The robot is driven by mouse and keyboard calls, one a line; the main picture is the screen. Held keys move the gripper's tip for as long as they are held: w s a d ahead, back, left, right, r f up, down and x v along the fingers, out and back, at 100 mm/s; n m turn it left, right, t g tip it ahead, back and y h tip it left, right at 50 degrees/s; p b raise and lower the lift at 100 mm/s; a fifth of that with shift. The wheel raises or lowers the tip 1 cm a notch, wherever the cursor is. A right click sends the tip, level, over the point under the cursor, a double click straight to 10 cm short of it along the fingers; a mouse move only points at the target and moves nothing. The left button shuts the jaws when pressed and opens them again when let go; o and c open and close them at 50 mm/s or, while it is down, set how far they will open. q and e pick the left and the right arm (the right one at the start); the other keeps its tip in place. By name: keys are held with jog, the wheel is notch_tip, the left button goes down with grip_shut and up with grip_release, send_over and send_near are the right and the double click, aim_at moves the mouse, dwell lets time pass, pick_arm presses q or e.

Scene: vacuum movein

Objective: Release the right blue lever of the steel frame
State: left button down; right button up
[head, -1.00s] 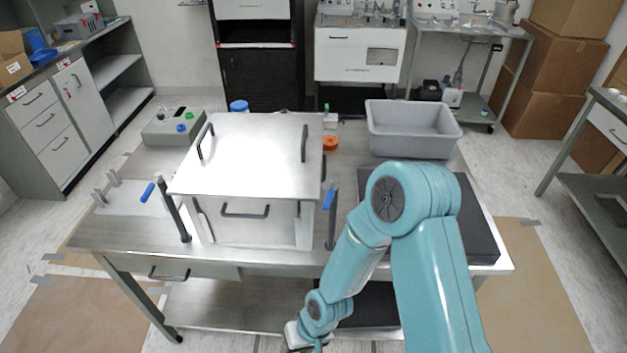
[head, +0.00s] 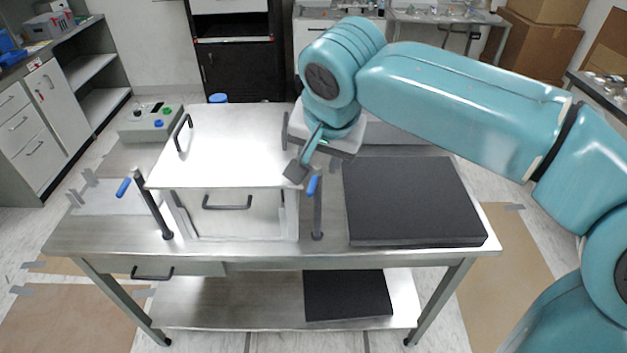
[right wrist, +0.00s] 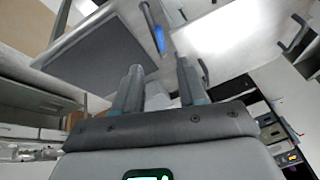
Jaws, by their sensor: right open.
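The steel frame (head: 223,150) stands on the table as a box with a flat top and a front handle. Its right blue lever (head: 313,186) tops a dark upright post at the front right corner. The left blue lever (head: 123,187) is on a tilted post at the left. My right gripper (head: 301,170) is beside the frame's right edge, close to the right lever in the head view. In the right wrist view its fingers (right wrist: 158,88) are apart and empty, and the blue lever (right wrist: 159,38) lies beyond their tips. My left gripper is out of view.
A black mat (head: 412,198) lies on the table's right side. A grey control box (head: 150,122) with buttons stands at the back left. My right arm covers most of the grey bin behind it. The table's front strip is clear.

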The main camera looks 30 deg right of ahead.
aim_at(312, 185)
jog(key=x, duration=1)
jog(key=shift+w+f, duration=0.15)
jog(key=shift+f, duration=0.15)
grip_shut()
